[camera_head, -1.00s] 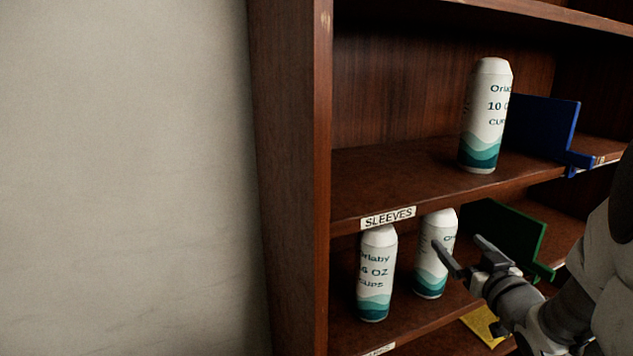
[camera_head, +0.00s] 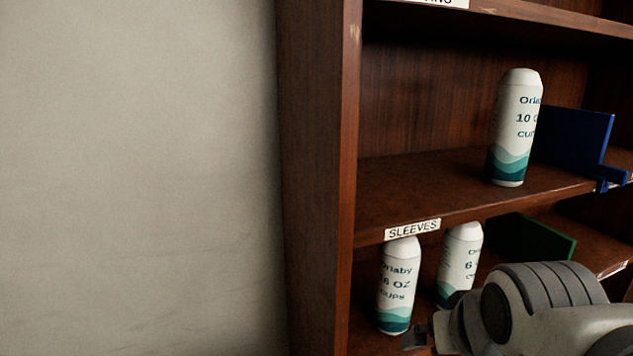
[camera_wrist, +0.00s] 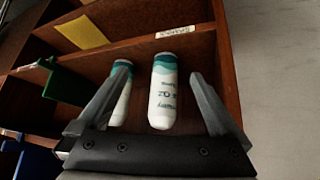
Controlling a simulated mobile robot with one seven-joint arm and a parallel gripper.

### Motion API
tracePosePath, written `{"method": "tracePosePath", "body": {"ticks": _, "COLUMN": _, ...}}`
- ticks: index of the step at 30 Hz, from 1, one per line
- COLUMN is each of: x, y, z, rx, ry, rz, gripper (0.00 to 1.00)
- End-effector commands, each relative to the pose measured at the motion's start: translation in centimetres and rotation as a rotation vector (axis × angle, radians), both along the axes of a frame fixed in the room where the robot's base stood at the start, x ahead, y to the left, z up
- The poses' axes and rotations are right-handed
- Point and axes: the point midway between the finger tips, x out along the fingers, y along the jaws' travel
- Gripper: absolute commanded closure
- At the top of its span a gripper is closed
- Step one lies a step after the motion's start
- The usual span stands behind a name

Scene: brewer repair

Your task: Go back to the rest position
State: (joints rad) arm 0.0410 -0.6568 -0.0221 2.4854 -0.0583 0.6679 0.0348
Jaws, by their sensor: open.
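My gripper (camera_wrist: 162,98) is open and empty in the wrist view, its two fingers spread with a cup sleeve showing beyond them. In the head view only part of my gripper (camera_head: 420,338) shows at the lower right, mostly hidden by my arm. A 16 OZ cup sleeve (camera_head: 398,287) stands upright on the lower shelf and also shows in the wrist view (camera_wrist: 163,92). A second sleeve (camera_head: 460,262) stands to its right, its base partly hidden by my arm. A 10 OZ sleeve (camera_head: 514,130) stands on the shelf above.
The wooden shelf unit (camera_head: 320,180) has a SLEEVES label (camera_head: 412,229) on a shelf edge. A blue divider (camera_head: 574,140) and a green divider (camera_head: 532,238) stand on the shelves. A yellow sheet (camera_wrist: 82,33) shows in the wrist view. The wall (camera_head: 140,180) at left is bare.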

Motion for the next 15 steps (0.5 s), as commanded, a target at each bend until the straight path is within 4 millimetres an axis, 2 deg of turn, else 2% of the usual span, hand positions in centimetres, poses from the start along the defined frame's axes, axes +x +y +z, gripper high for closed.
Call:
{"method": "tracePosePath", "body": {"ticks": 1, "x": -1.8, "y": 1.0, "z": -0.2, "rx": 0.010, "ry": 0.043, "rz": 0.025, "gripper": 0.00}}
{"method": "tracePosePath", "body": {"ticks": 4, "x": -5.4, "y": 2.7, "z": -1.0, "rx": 0.028, "ry": 0.145, "rz": 0.075, "gripper": 0.00}}
{"method": "tracePosePath", "body": {"ticks": 6, "x": -5.4, "y": 2.7, "z": 1.8, "rx": 0.028, "ry": 0.155, "rz": 0.073, "gripper": 0.00}}
{"method": "tracePosePath", "body": {"ticks": 15, "x": -5.3, "y": 2.6, "z": 9.4, "rx": 0.028, "ry": 0.154, "rz": 0.071, "gripper": 0.00}}
